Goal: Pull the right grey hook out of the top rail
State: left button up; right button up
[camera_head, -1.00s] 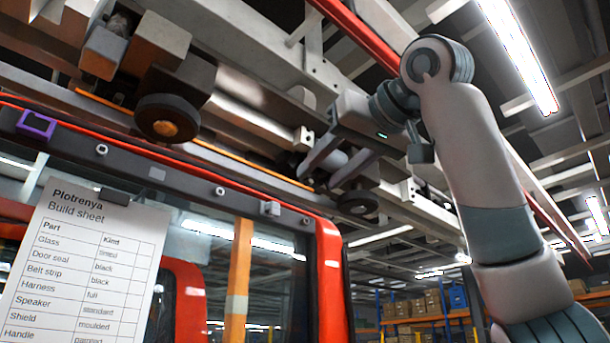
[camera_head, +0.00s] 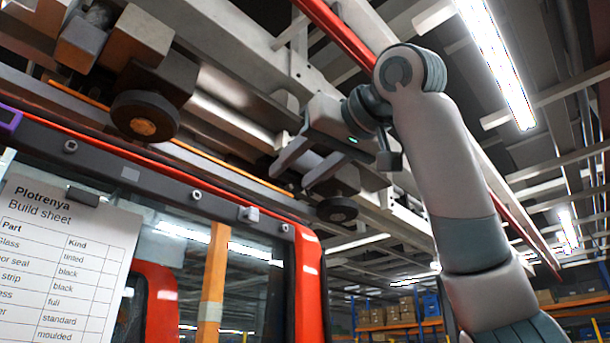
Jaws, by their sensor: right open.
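The top rail (camera_head: 240,121) runs from upper left to lower right overhead. Below its right part is a grey, blocky fitting (camera_head: 343,182) with a dark round wheel (camera_head: 337,210). This seems to be the right hook, though its shape is partly hidden by my fingers. My right gripper (camera_head: 291,179) is open, its two pale fingers reaching down-left beside this fitting. A short grey cylinder (camera_head: 307,162) shows between the fingers; I cannot tell whether they touch it. A similar left fitting (camera_head: 163,76) with a dark wheel (camera_head: 145,117) hangs farther left. My left gripper is out of view.
A red-framed door (camera_head: 309,280) with glass stands below the rail. A build sheet (camera_head: 65,265) is clipped at the lower left, in front of it. A red overhead bar (camera_head: 340,35) passes close to my right arm. Shelves with boxes (camera_head: 400,312) stand far back.

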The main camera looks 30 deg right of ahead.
aim_at(254, 208)
jog(key=w+p, duration=0.2)
jog(key=w, duration=0.3)
jog(key=w+a+p, duration=0.1)
jog(key=w+p, duration=0.2)
jog(key=w, duration=0.2)
jog(key=w+a+p, duration=0.1)
jog(key=w+p, duration=0.1)
jog(key=w, duration=0.3)
jog(key=shift+a+f, duration=0.1)
jog(key=shift+f, duration=0.3)
jog(key=c, duration=1)
jog(key=o, duration=0.4)
jog(key=shift+c, duration=0.2)
grip_shut()
jog(key=shift+s+f, duration=0.1)
dwell(0.3)
